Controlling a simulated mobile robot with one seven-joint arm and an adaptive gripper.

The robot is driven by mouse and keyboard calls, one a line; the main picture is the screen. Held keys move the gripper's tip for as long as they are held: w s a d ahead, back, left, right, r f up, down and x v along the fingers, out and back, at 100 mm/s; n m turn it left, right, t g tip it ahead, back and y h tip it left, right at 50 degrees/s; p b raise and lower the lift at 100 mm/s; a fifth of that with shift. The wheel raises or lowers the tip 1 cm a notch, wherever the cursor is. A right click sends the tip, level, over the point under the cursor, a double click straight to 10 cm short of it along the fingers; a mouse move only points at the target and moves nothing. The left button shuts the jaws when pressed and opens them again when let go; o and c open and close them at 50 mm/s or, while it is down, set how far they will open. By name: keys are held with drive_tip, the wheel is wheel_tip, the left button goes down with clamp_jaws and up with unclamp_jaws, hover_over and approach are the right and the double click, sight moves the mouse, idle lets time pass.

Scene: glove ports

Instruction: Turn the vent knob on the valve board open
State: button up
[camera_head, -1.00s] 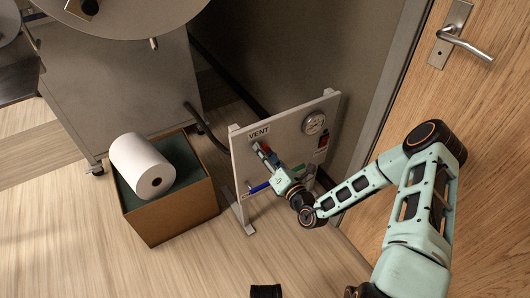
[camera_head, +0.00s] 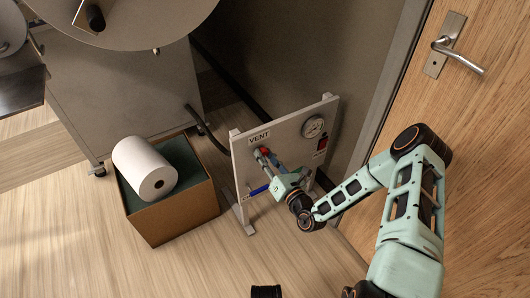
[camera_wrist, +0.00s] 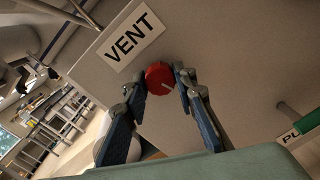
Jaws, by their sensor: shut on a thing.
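The red vent knob (camera_wrist: 158,74) is on the pale valve board (camera_wrist: 215,60), beside the VENT label (camera_wrist: 133,37). A white mark on the knob's face points to the lower right in the wrist view. My gripper (camera_wrist: 163,83) has one fingertip on each side of the knob and is shut on it. In the head view, my gripper (camera_head: 268,157) reaches the upper left of the valve board (camera_head: 288,125), just below the VENT label (camera_head: 259,138). The knob is small and partly hidden by the fingers there.
The board also carries a gauge (camera_head: 313,126), a red switch-like part (camera_head: 322,144) and a blue handle (camera_head: 259,189). A cardboard box (camera_head: 178,217) with a white roll (camera_head: 146,168) stands left of it. A wooden door (camera_head: 480,150) is at the right.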

drive_tip(key=n+p, duration=0.3)
drive_tip(key=n, duration=0.3)
drive_tip(key=shift+n+p, duration=0.3)
drive_tip(key=shift+n, duration=0.1)
drive_tip(key=n+p, duration=0.2)
drive_tip(key=n, duration=0.4)
drive_tip(key=shift+d+y, duration=0.1)
drive_tip(key=shift+y, duration=0.2)
drive_tip(key=shift+f+n, duration=0.1)
drive_tip(key=shift+n, duration=0.3)
drive_tip(key=o, duration=1.2)
drive_tip(key=shift+c, duration=0.2)
drive_tip(key=v, duration=1.2)
drive_tip(key=shift+w, duration=0.1)
